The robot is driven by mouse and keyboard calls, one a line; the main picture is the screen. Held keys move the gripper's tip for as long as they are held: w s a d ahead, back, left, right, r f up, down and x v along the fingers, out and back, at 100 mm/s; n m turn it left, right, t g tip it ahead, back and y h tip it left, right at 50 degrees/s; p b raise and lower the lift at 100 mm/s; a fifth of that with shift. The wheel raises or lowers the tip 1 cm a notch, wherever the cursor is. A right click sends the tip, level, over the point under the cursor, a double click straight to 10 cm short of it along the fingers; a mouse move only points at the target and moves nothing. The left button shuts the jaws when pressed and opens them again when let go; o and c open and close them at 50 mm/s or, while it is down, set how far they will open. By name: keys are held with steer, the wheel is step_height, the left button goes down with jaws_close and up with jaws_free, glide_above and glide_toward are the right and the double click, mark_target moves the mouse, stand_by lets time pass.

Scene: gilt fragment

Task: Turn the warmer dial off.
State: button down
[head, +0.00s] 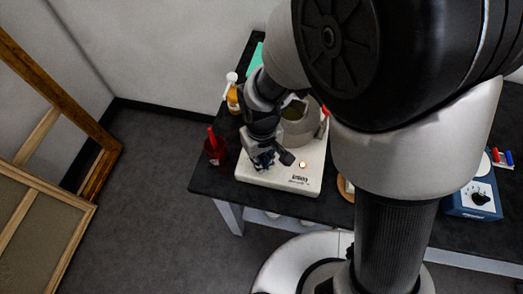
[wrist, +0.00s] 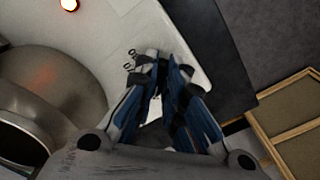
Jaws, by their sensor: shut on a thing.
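The warmer (head: 280,176) is a white box with a metal pot (head: 299,128) on it, standing on the black table; its white top also shows in the wrist view (wrist: 118,30). A small indicator light (head: 302,164) glows on it and shows red-orange in the wrist view (wrist: 69,4). My gripper (head: 264,163) is down at the left part of the warmer's top. In the wrist view, my fingertips (wrist: 163,68) are closed in beside small printed marks (wrist: 129,60). The dial itself is hidden by the fingers, which appear shut on it.
A red cup (head: 214,152) with a red handle stands left of the warmer, and an amber bottle (head: 233,99) with a white top stands behind. A blue device (head: 470,204) with a black knob is at the right. Wooden frames (head: 45,185) lean at the far left.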

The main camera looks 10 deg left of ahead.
steer(key=n, duration=0.3)
steer(key=n+p, duration=0.1)
steer(key=n, duration=0.2)
steer(key=shift+w+d+n, duration=0.15)
steer(key=shift+n, duration=0.25)
stand_by(0.4)
steer(key=c, duration=1.7)
jaws_free()
step_height(320, 180, up, 12)
